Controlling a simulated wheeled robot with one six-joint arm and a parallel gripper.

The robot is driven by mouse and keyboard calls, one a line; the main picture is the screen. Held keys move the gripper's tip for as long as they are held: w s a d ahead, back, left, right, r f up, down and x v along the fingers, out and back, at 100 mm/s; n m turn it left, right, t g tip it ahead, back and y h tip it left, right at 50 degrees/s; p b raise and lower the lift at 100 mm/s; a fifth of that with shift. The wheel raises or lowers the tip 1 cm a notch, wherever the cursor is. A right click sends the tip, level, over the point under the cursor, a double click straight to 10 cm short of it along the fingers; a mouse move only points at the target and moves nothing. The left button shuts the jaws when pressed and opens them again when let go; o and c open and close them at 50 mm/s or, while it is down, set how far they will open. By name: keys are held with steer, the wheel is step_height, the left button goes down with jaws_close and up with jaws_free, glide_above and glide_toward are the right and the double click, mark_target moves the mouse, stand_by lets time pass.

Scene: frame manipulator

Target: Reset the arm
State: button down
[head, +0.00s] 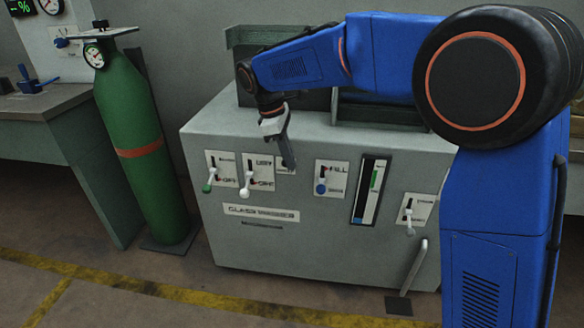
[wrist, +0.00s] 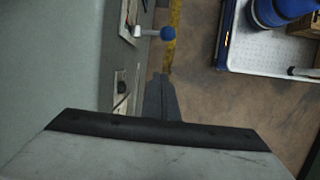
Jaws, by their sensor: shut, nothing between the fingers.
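My gripper (head: 288,158) is shut and empty. It points down in front of the upper front face of the grey glass washer (head: 330,250), between the white-knobbed lever (head: 246,191) and the blue-knobbed lever (head: 320,188). My blue arm reaches in from the right, bent above the machine. In the wrist view the closed fingers (wrist: 160,90) point down towards the floor beside the machine's front, apart from the blue-knobbed lever (wrist: 166,33). I cannot tell the exact gap between the fingertips and the panel.
A green-knobbed lever (head: 207,187), a gauge (head: 370,190) and a white lever (head: 409,230) are also on the front. A green gas cylinder (head: 143,150) stands left, by a workbench (head: 50,103). Yellow-striped floor (head: 170,291) lies open in front.

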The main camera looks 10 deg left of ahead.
stand_by(0.3)
steer(key=s+d+r+m+y, duration=0.1)
steer(key=s+d+r+m, duration=0.2)
steer(key=d, duration=0.5)
steer(key=s+d+r+m+t+y, duration=0.15)
steer(key=s+d, duration=0.25)
steer(key=d, duration=0.4)
steer(key=s+d+r+m, duration=0.1)
steer(key=s+d+m, duration=0.25)
steer(key=d, duration=0.45)
steer(key=s+d+f+m+t, duration=0.1)
steer(key=s+d+f+m, duration=0.2)
steer(key=s+d, duration=0.3)
steer(key=s+d+f+m+t, duration=0.2)
steer(key=s+d+f+m, duration=0.2)
steer(key=s, duration=1)
steer(key=d+m, duration=0.2)
steer(key=d, duration=0.1)
steer(key=shift+d+f+y, duration=0.25)
steer(key=shift+d+y, duration=0.05)
steer(key=shift+y, duration=0.05)
stand_by(2.6)
